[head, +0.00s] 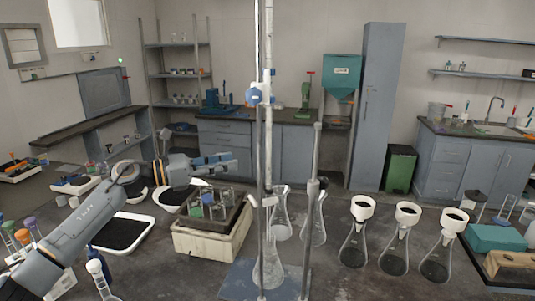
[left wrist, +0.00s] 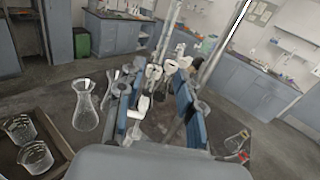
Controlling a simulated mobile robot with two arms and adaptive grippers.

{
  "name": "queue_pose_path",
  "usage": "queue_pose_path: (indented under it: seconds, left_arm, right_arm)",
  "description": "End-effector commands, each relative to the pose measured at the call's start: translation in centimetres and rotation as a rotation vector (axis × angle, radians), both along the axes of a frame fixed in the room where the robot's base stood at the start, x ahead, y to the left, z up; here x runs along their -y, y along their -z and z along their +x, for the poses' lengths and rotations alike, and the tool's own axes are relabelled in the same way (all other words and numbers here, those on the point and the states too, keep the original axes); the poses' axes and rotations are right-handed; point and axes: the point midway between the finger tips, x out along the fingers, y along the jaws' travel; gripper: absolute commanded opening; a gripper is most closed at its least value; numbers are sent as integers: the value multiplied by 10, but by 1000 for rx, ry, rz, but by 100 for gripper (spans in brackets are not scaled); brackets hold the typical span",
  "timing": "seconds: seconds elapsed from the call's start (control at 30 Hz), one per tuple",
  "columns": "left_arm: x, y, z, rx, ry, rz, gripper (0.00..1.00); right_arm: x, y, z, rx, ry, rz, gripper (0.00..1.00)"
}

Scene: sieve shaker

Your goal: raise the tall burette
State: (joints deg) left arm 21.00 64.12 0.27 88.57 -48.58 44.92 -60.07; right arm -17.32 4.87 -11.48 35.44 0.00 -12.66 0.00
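The tall burette (head: 268,55) stands upright near the middle of the head view, a slim pale tube running out of the top of the picture. A blue clamp (head: 256,96) sits on its upper part, and its pale lower fittings (head: 263,201) are above a flask (head: 268,268) on a blue base plate (head: 240,280). My left gripper (head: 234,160) is to the left of the burette and points at it. In the left wrist view its blue-padded fingers (left wrist: 155,100) are apart, with pale fittings showing between and beyond them. Contact cannot be told. My right gripper is out of view.
A second grey rod (head: 313,180) stands right of the burette. A tray of small containers (head: 238,232) lies below my left gripper. Several flasks with white-rimmed funnels (head: 407,213) stand to the right. Glass flasks (head: 319,222) crowd the burette's base.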

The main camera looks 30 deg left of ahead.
Motion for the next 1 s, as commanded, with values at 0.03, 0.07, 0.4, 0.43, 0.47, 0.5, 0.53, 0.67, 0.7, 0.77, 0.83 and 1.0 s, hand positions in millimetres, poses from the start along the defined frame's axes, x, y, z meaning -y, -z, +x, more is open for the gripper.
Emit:
queue_pose_path:
  seconds: [0.03, 0.07, 0.4, 0.43, 0.47, 0.5, 0.53, 0.67, 0.7, 0.77, 0.83, 1.0]
  left_arm:
    - [8, -9, 7, 4, 4, -3, 36]
    - [12, -9, 12, 3, 4, -4, 36]
    - [57, -7, 67, 1, 3, -3, 36]
    - [60, -7, 71, 1, 3, -3, 36]
    - [63, -7, 74, 2, 4, -4, 36]
    - [66, -6, 79, 0, 2, -4, 36]
    - [68, -5, 82, 0, 2, -3, 36]
    - [75, -3, 89, 0, 2, -1, 36]
    - [76, -2, 90, 0, 3, -1, 36]
    - [77, -2, 91, 0, 3, 0, 36]
    - [77, -1, 92, 0, 3, 0, 36]
    - [77, -1, 92, 1, 2, 1, 36]
  right_arm:
    - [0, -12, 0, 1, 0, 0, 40]
    - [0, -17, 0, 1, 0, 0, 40]
    - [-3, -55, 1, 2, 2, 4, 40]
    - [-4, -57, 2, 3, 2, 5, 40]
    - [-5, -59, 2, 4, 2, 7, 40]
    - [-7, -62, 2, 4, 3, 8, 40]
    - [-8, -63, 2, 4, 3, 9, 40]
    - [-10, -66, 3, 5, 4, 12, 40]
    - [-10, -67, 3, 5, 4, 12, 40]
    - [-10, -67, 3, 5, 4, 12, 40]
    - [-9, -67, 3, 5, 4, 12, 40]
    - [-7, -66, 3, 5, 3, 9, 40]
